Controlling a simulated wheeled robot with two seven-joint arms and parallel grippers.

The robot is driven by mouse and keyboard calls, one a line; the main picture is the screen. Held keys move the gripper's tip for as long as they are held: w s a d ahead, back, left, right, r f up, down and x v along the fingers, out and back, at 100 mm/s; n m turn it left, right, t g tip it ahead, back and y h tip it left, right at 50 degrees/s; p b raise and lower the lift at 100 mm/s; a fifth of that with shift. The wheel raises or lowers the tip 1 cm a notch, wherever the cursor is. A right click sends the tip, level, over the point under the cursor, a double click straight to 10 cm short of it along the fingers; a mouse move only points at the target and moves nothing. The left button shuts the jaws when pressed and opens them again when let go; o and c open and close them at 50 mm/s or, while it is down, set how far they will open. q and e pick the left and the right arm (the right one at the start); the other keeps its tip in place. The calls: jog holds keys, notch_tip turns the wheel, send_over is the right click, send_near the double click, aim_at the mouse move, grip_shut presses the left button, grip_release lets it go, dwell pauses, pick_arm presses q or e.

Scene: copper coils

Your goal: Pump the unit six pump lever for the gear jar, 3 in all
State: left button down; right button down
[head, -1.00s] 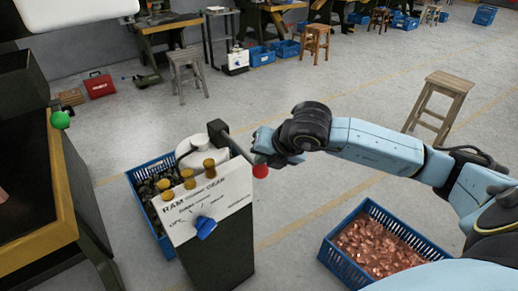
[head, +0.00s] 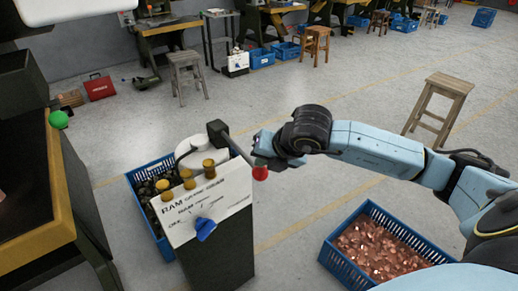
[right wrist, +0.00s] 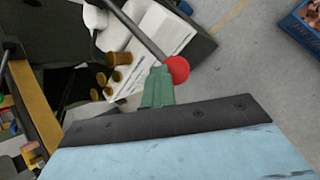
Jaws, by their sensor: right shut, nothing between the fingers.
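The pump lever (head: 238,148) is a dark bar with a red ball knob (head: 260,173) at its end. It comes out of the top of the unit's dark pedestal (head: 222,250), which has a white sloped panel (head: 225,190) with a blue selector knob (head: 204,229) and several brass knobs. A pale round jar (head: 195,152) stands behind the panel. My right gripper (head: 262,150) is beside the knob end of the lever. In the right wrist view its greenish fingers (right wrist: 157,88) are together and empty, close to the red knob (right wrist: 176,69). My left gripper is not in view.
A blue crate (head: 150,215) of dark parts stands left of the pedestal. A blue crate (head: 335,265) of copper pieces is on the floor at right. A wooden stool (head: 447,85) stands further back. A machine bench edge (head: 62,190) is at left.

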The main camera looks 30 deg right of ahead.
jog(key=shift+s+f, duration=0.15)
jog(key=shift+f, duration=0.1)
dwell(0.3)
jog(key=shift+r, duration=0.15)
jog(key=shift+w+r+p, duration=0.2)
jog(key=shift+r+p, duration=0.5)
jog(key=shift+r, duration=0.6)
jog(key=shift+w+r+p, duration=0.25)
jog(key=shift+r+p, duration=0.4)
jog(key=shift+r, duration=0.5)
jog(key=shift+w+r+p, duration=0.2)
jog(key=shift+r+p, duration=0.4)
jog(key=shift+r, duration=0.5)
jog(key=shift+r, duration=0.1)
jog(key=r+p, duration=0.2)
jog(key=r, duration=0.1)
jog(key=r+p, duration=0.1)
jog(key=shift+w+r, duration=0.35)
jog(key=shift+r, duration=0.05)
jog(key=shift+a, duration=0.1)
